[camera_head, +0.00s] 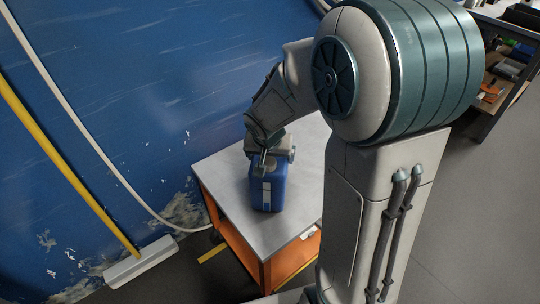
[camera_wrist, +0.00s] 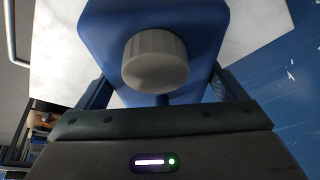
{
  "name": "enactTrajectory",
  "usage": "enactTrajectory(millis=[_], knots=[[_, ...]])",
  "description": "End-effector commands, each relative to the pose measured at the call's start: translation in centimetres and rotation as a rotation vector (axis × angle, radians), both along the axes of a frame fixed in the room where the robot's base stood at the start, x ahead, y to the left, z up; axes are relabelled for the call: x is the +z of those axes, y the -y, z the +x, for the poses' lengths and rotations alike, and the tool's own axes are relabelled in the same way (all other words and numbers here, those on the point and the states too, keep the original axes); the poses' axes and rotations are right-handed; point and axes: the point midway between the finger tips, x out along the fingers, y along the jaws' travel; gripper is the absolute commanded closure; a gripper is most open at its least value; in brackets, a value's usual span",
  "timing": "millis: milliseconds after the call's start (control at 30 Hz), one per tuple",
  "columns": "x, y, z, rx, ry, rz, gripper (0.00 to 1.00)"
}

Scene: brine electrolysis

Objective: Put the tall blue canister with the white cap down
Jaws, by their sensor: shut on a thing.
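The tall blue canister (camera_head: 267,190) is upright at the grey top of an orange-sided cart (camera_head: 228,192) in the head view. My gripper (camera_head: 265,160) is at its upper end, above the cart top. In the wrist view the blue canister (camera_wrist: 205,22) fills the middle, with its round whitish cap (camera_wrist: 154,62) facing the camera. My gripper (camera_wrist: 160,98) has a finger on either side of the canister and is shut on it. I cannot tell whether the canister's base touches the cart top.
A blue wall (camera_head: 150,90) with peeling paint stands behind the cart. A yellow pole (camera_head: 65,160) with a white foot leans at the left, and a pale hose (camera_head: 95,140) runs down to the cart. Shelving (camera_head: 505,70) stands at the right. Bare cart top shows around the canister.

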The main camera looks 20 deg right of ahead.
Motion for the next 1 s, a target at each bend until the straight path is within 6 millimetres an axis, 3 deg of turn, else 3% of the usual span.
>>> enactTrajectory(millis=[67, 100, 467, 1000], knots=[[-0.2, 0.0, 0.1, 0.001, 0.003, 0.001, 0.8], [-0.2, 0.0, 0.0, 0.0, 0.0, 0.0, 0.01], [0.4, 0.0, 0.0, 0.0, 0.0, 0.0, 0.0], [9.9, -1.5, -3.6, 0.0, 0.003, 0.0, 0.0]])
